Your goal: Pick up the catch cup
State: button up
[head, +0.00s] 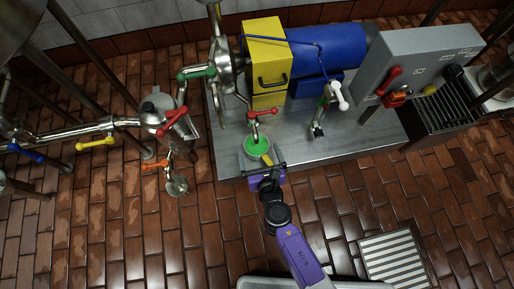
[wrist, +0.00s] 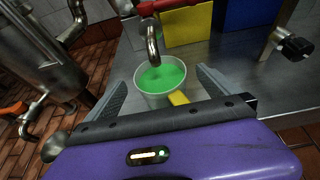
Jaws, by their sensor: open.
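The catch cup (head: 257,143) stands upright on the grey metal platform and holds bright green liquid. In the wrist view the cup (wrist: 149,97) is pale and sits under a curved metal spout (wrist: 152,42). A yellow piece (wrist: 179,98) sticks out from its near side. My gripper (head: 266,163) is at the platform's front edge, close to the cup. In the wrist view my gripper (wrist: 161,90) is open, with one grey finger on each side of the cup. I cannot tell whether either finger touches it.
A red-handled valve (head: 262,112) stands just behind the cup. A yellow box (head: 266,60) and a blue tank (head: 325,52) stand at the back. A white-handled valve (head: 332,100) is to the right. Pipes with coloured levers are at left. The platform (head: 355,145) has bare room to the right.

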aim_at(258, 149)
jog(key=b+x, duration=0.1)
jog(key=x, duration=0.3)
jog(key=shift+f+b, duration=0.2)
jog(key=shift+b, duration=0.1)
jog(key=shift+c, duration=0.2)
jog(key=c, duration=1.9)
jog(key=shift+r, duration=0.1)
